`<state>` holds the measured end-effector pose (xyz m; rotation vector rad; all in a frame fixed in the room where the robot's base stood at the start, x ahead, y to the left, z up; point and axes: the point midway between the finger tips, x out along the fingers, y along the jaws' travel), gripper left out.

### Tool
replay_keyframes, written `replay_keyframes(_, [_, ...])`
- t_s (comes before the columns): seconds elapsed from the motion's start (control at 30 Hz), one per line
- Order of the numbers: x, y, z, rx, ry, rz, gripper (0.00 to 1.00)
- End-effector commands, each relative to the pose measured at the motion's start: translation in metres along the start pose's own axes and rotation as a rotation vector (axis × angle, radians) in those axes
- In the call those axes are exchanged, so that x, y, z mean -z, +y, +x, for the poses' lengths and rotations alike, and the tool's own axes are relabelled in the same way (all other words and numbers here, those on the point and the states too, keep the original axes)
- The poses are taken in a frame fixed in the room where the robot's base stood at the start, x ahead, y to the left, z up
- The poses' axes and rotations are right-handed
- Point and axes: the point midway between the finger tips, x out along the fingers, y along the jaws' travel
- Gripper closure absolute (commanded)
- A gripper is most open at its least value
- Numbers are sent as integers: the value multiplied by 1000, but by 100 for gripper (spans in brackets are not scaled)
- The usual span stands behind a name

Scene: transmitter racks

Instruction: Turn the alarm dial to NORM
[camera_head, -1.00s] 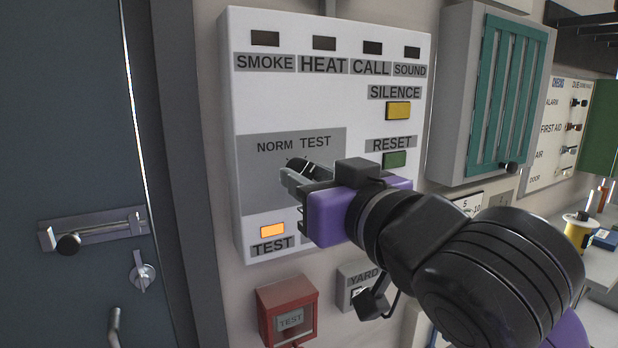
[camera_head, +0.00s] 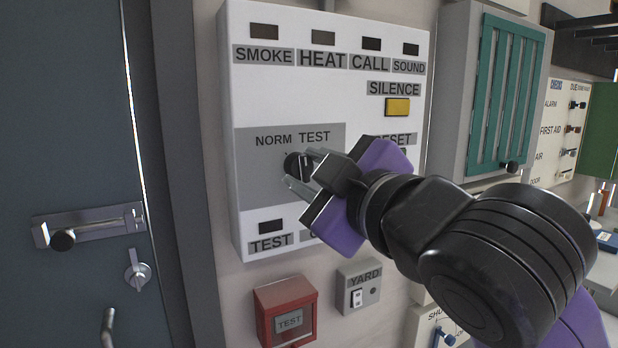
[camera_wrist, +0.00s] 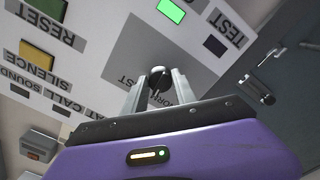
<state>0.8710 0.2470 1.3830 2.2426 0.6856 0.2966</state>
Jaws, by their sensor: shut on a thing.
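The alarm dial (camera_head: 296,165) is a black knob on the grey plate of the white alarm panel (camera_head: 300,100), below the labels NORM (camera_head: 273,141) and TEST (camera_head: 314,136). My gripper (camera_head: 303,169) is shut on the dial, one finger on each side. The wrist view also shows the knob (camera_wrist: 158,80) between the fingertips. I cannot make out which label the dial points to. The TEST lamp (camera_head: 271,225) at lower left is dark. In the wrist view, a lamp beside it (camera_wrist: 171,10) glows green; my gripper hides it in the head view.
A dark door (camera_head: 75,120) with a bolt (camera_head: 90,227) stands to the left. A red box (camera_head: 286,311) and a YARD switch box (camera_head: 358,287) are below the panel. A teal-slatted cabinet (camera_head: 505,95) is to the right. My gripper partly covers the RESET label.

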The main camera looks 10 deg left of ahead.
Motion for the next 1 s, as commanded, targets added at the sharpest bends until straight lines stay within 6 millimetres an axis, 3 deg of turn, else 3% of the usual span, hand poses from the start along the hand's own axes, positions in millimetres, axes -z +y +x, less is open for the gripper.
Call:
replay_keyframes(0.5, [-1, 0, 0, 1, 0, -434, 100])
replay_keyframes(1.0, [0, 0, 0, 3, 1, -593, 100])
